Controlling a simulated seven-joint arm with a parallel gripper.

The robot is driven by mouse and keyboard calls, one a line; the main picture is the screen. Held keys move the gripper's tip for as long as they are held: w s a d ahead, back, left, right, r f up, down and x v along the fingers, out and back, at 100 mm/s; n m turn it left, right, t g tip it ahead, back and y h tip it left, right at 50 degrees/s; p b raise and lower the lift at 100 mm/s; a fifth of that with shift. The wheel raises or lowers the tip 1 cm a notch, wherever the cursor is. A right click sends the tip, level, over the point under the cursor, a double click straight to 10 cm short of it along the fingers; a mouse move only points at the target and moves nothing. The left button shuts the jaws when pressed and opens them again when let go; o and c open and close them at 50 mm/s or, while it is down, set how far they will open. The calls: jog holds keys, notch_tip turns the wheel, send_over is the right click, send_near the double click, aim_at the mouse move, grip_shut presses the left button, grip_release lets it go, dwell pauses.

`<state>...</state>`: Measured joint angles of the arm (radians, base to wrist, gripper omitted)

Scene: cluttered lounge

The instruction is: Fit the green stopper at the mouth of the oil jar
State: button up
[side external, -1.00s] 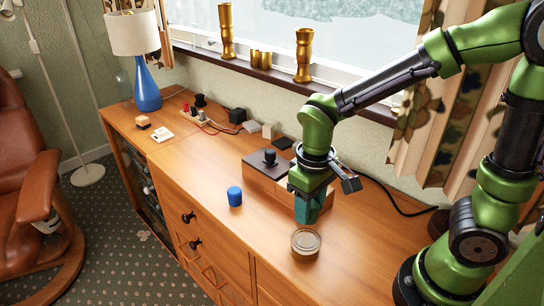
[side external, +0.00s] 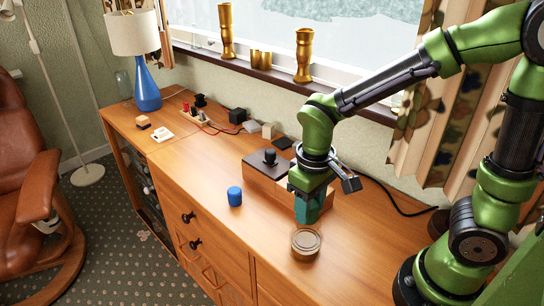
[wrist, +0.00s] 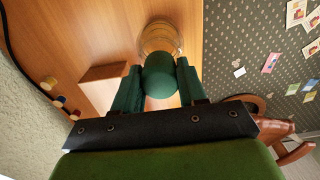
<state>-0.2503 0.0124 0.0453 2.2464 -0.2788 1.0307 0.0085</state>
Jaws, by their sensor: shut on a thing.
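The oil jar (side external: 305,244) is a low, clear round jar standing on the wooden cabinet top, near its front edge. My gripper (side external: 308,218) is above and slightly behind the jar, pointing down. In the wrist view, my gripper (wrist: 160,80) is shut on the round green stopper (wrist: 160,75), with a finger on each side. The oil jar (wrist: 160,36) shows just beyond the stopper there, partly covered by it. The stopper appears apart from the jar. In the side view I cannot make out the stopper from the green fingers.
A wooden box with a dark top and black knob (side external: 269,157) stands behind the gripper. A blue lamp (side external: 147,88) and small blocks are farther left. The top between the jar and blue cylinder is clear.

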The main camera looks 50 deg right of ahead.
aim_at(313, 202)
jog(key=shift+f, duration=1.1)
jog(key=o, duration=1.1)
notch_tip(313, 202, up, 17)
jog(key=shift+f, duration=0.1)
jog(key=s+d+m+t, duration=0.1)
jog(key=t, duration=0.1)
jog(key=s+d+f+m+t+y, duration=0.1)
jog(key=d+t, duration=0.1)
jog(key=s+d+f+m+t+y, duration=0.1)
jog(key=s+d+m+t, duration=0.1)
jog(key=t, duration=0.1)
jog(key=shift+s+f, duration=0.1)
jog(key=shift+f, duration=0.05)
